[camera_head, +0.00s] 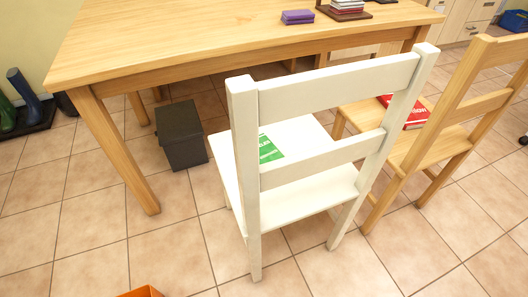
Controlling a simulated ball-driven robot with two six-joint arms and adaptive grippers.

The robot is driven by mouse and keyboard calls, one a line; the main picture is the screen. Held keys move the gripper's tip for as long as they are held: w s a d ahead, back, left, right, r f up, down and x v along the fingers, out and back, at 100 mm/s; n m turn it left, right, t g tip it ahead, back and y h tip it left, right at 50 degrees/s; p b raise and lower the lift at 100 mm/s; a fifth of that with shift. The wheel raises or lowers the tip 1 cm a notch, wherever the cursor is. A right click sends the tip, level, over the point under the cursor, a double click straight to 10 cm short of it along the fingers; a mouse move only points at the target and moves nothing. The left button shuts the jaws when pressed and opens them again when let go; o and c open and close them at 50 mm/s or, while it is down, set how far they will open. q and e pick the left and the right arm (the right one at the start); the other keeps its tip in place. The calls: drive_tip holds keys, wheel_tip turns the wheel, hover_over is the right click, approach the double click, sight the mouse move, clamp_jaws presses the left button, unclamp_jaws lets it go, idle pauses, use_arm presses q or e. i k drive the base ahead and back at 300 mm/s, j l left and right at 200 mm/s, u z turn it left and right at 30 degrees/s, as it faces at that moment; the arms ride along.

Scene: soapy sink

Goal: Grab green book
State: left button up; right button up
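The green book (268,149) lies on the seat of the white chair (240,170). It has white lettering on its cover. It shows through the gap in the chair's backrest, between the left post and the slats; the lower slat seems to hide part of it. Neither of my grippers shows in the head view.
A wooden table (190,45) stands behind the white chair, with a purple item (297,17) and a stack of books (347,7) on it. A wooden chair (462,100) with a red book (413,116) is at right. A dark bin (181,135) stands under the table. An orange object (141,292) is at the bottom edge. Tiled floor is clear in front.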

sight(268, 152)
drive_tip(key=i+l+u, duration=0.1)
drive_tip(key=l+u, duration=1.1)
